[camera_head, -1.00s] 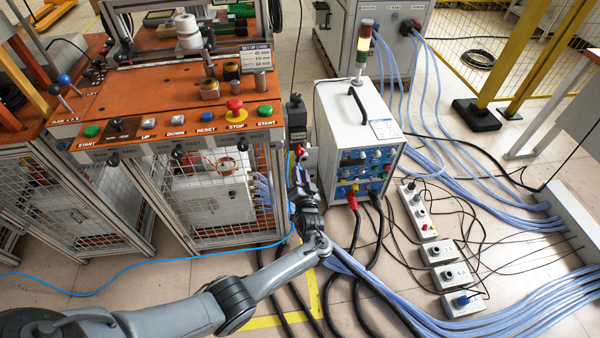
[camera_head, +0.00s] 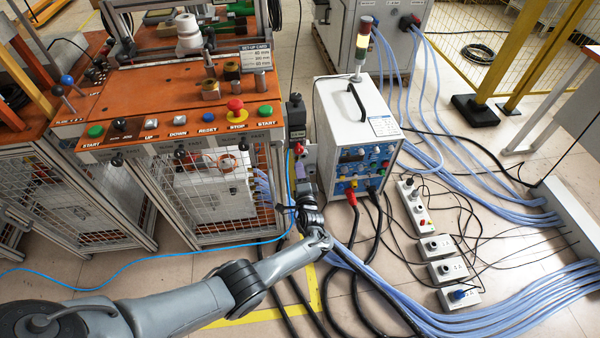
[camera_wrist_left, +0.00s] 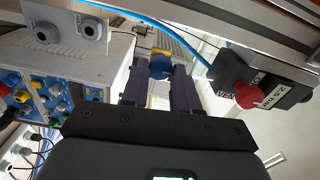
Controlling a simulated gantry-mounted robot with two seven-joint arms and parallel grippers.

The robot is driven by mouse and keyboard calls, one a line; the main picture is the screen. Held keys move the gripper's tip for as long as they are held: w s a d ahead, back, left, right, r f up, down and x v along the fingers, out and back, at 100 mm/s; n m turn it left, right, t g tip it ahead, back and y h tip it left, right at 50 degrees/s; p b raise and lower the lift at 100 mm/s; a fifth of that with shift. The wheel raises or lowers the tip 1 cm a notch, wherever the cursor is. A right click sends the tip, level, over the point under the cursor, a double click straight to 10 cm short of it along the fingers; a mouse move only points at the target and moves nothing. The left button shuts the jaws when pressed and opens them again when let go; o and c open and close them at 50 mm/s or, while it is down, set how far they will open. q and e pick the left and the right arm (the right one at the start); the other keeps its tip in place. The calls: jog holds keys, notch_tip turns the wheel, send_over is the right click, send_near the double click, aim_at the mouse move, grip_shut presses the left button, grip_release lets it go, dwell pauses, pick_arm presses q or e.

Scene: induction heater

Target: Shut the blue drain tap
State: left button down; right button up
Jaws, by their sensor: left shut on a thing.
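The blue drain tap handle (camera_wrist_left: 160,67) shows in the left wrist view between my fingertips, with a yellow-brass part (camera_wrist_left: 161,52) behind it. My left gripper (camera_wrist_left: 159,75) has its two dark purple fingers on either side of the handle and is shut on it. In the head view my left gripper (camera_head: 300,173) reaches the gap between the orange-topped machine and the white cabinet. There my own wrist and fingers hide the tap. I cannot tell the angle of the handle. My right gripper is not in view.
A black unit with a red knob (camera_wrist_left: 248,95) is close on the right in the left wrist view. The white cabinet (camera_head: 345,115) stands to the right, with thick black cables below. The machine's mesh frame (camera_head: 225,205) is on the left. A blue hose (camera_head: 150,258) crosses the floor.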

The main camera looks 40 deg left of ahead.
pick_arm(q)
jog(key=shift+m, duration=0.5)
jog(key=c, duration=0.9)
grip_release()
jog(key=shift+o, duration=0.2)
jog(key=p+v, duration=0.4)
jog(key=v, duration=0.6)
jog(key=shift+s+d+p, duration=0.25)
jog(key=shift+d+p, duration=0.1)
